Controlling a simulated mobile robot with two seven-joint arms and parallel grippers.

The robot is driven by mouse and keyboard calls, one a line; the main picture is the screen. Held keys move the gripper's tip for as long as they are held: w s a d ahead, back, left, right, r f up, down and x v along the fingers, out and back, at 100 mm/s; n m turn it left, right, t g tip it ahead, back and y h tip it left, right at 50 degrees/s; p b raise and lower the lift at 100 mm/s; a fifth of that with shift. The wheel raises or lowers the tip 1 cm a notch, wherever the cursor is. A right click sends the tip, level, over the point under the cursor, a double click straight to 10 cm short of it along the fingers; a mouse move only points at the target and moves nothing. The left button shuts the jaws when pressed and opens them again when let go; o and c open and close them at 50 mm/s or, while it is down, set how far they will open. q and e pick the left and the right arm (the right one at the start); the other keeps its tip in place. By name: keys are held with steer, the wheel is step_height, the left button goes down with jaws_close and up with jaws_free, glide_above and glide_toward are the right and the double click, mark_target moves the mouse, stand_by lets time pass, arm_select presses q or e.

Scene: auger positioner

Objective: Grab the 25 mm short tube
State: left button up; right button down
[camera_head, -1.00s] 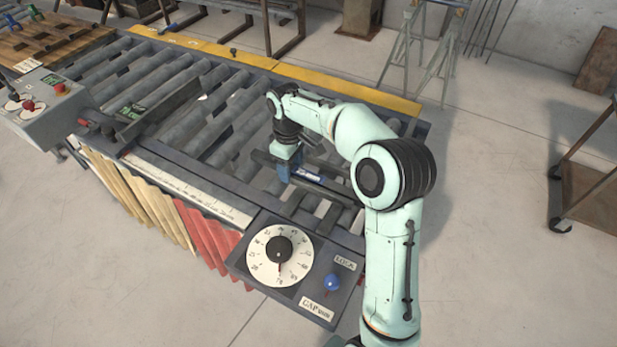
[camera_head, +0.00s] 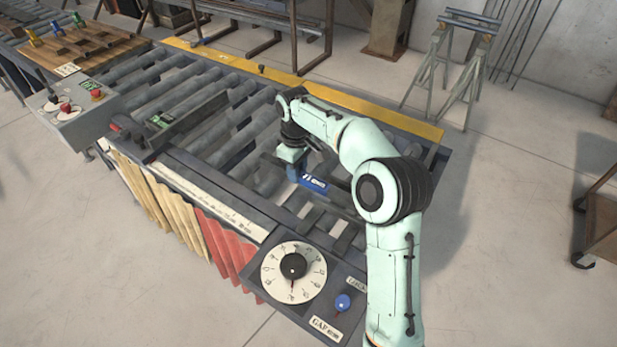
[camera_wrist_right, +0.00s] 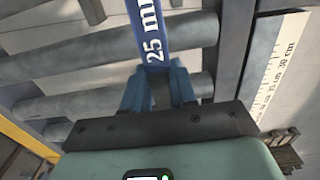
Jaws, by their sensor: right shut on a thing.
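The 25 mm short tube, with a blue face or band, lies low over the roller bed in the head view (camera_head: 314,183). In the right wrist view its blue part reads "25 mm" in white (camera_wrist_right: 151,28). My right gripper (camera_head: 294,173) is over the bed and points down. Its blue fingers (camera_wrist_right: 158,88) are shut on the tube. The fingers and wrist hide part of the tube, so I cannot tell whether it still touches what is under it. My left gripper is not in view.
The roller table (camera_head: 205,120) has a yellow far edge (camera_head: 300,85). A dial panel (camera_head: 293,271) with a blue knob (camera_head: 342,302) is at its near corner. A control box (camera_head: 72,112) is at left. A sawhorse (camera_head: 465,60) stands behind, and a cart (camera_head: 598,225) is at right.

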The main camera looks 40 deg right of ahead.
steer(key=w+r, duration=0.1)
steer(key=w, duration=0.1)
steer(key=w+a+r+p, duration=0.1)
steer(key=w+r, duration=0.1)
steer(key=w, duration=0.1)
steer(key=shift+a+r+p, duration=0.1)
steer(key=shift+a+p, duration=0.05)
steer(key=shift+p, duration=0.15)
steer(key=w, duration=0.2)
steer(key=shift+w+a+r, duration=0.1)
steer(key=shift+w+a, duration=0.2)
steer(key=shift+w+a+r, duration=0.15)
steer(key=shift+w, duration=0.1)
steer(key=shift+a+r, duration=0.1)
steer(key=shift+r, duration=0.4)
steer(key=shift+w+a+r, duration=0.15)
steer(key=shift+w, duration=0.6)
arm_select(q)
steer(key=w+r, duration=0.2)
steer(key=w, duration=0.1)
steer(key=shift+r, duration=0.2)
